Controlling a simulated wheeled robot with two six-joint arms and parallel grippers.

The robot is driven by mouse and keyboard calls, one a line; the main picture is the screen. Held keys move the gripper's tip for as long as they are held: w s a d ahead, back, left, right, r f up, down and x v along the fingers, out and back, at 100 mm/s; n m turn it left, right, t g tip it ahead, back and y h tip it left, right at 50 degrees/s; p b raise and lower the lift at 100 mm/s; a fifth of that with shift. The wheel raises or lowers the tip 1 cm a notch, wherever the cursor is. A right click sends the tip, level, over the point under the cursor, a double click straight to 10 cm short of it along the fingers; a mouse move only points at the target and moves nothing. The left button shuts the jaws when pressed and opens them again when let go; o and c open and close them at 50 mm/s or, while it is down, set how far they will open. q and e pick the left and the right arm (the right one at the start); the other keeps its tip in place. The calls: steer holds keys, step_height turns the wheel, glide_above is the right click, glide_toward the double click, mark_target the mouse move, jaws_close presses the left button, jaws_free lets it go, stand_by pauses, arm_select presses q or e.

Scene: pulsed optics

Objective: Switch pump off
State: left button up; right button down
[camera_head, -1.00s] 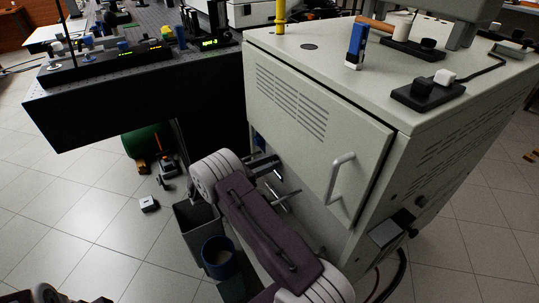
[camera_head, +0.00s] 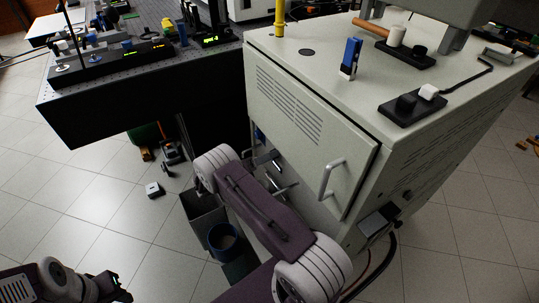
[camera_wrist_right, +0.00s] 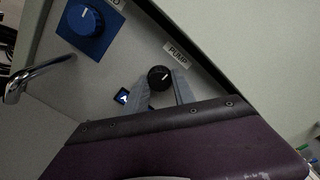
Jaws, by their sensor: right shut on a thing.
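The pump knob (camera_wrist_right: 159,77) is a small round black knob with a white pointer line, below a PUMP label (camera_wrist_right: 176,54) on a light grey panel in the right wrist view. My right gripper (camera_wrist_right: 160,82) has one grey finger on each side of the knob and is shut on it. In the head view my right gripper (camera_head: 272,168) is at the cabinet's front, below its door, partly hidden by my arm; the knob does not show there. My left gripper (camera_head: 118,290) is at the lower left, away from the cabinet, its jaws unclear.
A larger blue knob (camera_wrist_right: 86,19) and a small blue marked square (camera_wrist_right: 122,96) are near the pump knob. The cabinet door (camera_head: 300,122) with its handle (camera_head: 328,178) is above my right arm. Bins (camera_head: 203,214) stand on the floor below.

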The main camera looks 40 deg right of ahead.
steer(key=shift+n, duration=0.4)
steer(key=c, duration=1.1)
jaws_free()
steer(key=shift+o, duration=0.2)
steer(key=shift+a, duration=0.1)
steer(key=w+a, duration=0.1)
steer(key=a, duration=0.8)
steer(key=shift+p, duration=0.4)
steer(key=shift+d, duration=0.1)
